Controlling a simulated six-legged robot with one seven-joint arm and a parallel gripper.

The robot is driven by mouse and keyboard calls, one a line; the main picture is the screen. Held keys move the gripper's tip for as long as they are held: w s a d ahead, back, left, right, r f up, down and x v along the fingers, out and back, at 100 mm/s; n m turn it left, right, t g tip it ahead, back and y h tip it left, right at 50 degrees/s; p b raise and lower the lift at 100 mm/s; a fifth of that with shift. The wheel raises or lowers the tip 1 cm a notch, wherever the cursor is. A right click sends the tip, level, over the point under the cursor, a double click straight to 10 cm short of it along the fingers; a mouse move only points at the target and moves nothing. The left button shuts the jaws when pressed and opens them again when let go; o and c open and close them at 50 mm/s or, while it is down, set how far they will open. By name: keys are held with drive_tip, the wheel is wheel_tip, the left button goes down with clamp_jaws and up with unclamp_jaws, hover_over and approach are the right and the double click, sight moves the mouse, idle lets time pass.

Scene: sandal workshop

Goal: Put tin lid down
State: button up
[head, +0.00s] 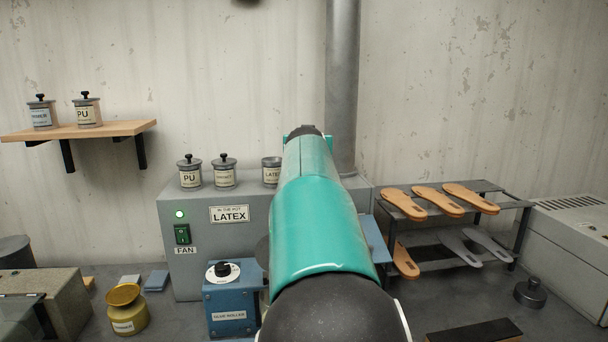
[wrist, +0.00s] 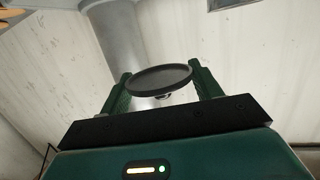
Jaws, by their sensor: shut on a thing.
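In the wrist view my gripper (wrist: 164,84) is shut on a dark round tin lid (wrist: 160,77), held between its two green fingers. In the head view my own arm hides the gripper and the held lid. An open tin labelled LATEX (head: 271,171) stands on the grey cabinet, just left of my arm, with no lid on it. Another dark lid with a knob (head: 530,292) lies on the bench at the right.
Lidded tins, PU (head: 190,174) and another (head: 224,173), stand on the grey cabinet (head: 185,225). A wooden shelf (head: 110,130) holds two more. The blue glue roller (head: 231,300), a yellow pot (head: 127,310) and a sole rack (head: 510,203) stand on the bench.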

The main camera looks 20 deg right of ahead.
drive_tip(key=w+f, duration=0.2)
drive_tip(key=w+d+f, duration=0.1)
drive_tip(key=w+f, duration=0.1)
drive_tip(key=w, duration=0.1)
drive_tip(key=w+f, duration=0.2)
drive_tip(key=shift+w+d+f, duration=0.2)
drive_tip(key=shift+w+d, duration=0.05)
drive_tip(key=shift+d, duration=0.05)
drive_tip(key=shift+w+f, duration=0.3)
drive_tip(key=shift+f, duration=0.05)
drive_tip(key=shift+w+d+f, duration=0.1)
drive_tip(key=shift+w+f, duration=0.05)
drive_tip(key=shift+f, duration=0.75)
drive_tip(key=shift+w+f, duration=0.1)
drive_tip(key=shift+f, duration=0.8)
drive_tip(key=shift+f, duration=0.1)
drive_tip(key=shift+f, duration=0.45)
drive_tip(key=o, duration=0.7)
drive_tip(key=shift+f, duration=0.1)
